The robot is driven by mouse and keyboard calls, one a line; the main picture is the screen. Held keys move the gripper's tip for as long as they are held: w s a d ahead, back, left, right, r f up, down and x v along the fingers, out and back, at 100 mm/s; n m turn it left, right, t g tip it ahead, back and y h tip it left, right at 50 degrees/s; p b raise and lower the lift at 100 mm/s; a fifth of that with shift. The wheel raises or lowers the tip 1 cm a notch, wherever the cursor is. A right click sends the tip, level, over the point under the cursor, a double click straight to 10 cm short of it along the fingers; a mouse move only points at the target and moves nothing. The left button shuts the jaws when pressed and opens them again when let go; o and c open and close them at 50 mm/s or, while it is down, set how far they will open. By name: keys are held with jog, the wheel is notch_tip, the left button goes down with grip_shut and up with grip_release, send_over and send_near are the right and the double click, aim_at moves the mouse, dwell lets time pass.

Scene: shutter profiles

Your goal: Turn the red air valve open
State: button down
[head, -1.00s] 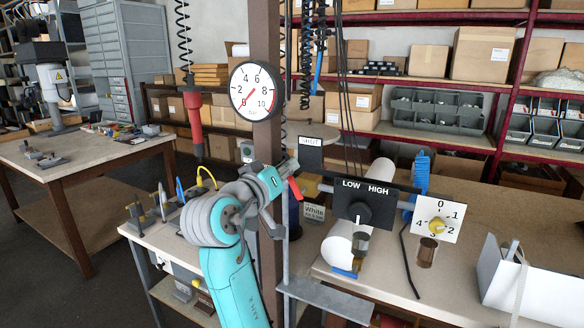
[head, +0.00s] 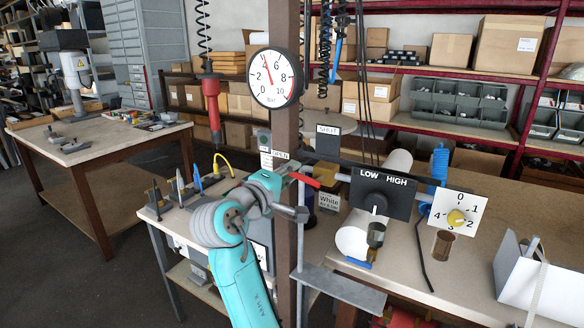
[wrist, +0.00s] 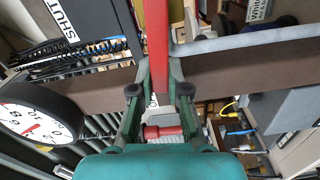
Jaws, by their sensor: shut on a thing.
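The red air valve handle (head: 305,180) is on the brown post and points right and slightly down from my gripper (head: 287,172). In the wrist view the red handle (wrist: 158,50) runs up the middle between the two fingers of my gripper (wrist: 160,80). The fingers are shut on it. The valve body is mostly hidden behind my gripper. An OPEN label (head: 280,154) is just above my gripper. The round pressure gauge (head: 271,77) is higher on the post, and its red needle points up, slightly left, between 4 and 6.
A black LOW/HIGH switch plate (head: 384,193) and a white numbered dial plate (head: 457,216) with a yellow knob stand right of the post. A SHUT sign (wrist: 62,25) shows in the wrist view. A red hanging tool (head: 212,104) is left of the post.

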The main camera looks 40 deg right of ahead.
jog(key=shift+w+f+n, duration=0.1)
jog(key=shift+f+n, duration=0.45)
jog(key=shift+n, duration=0.35)
jog(key=c, duration=1.1)
grip_release()
jog(key=shift+a, duration=0.1)
jog(key=v, duration=1.2)
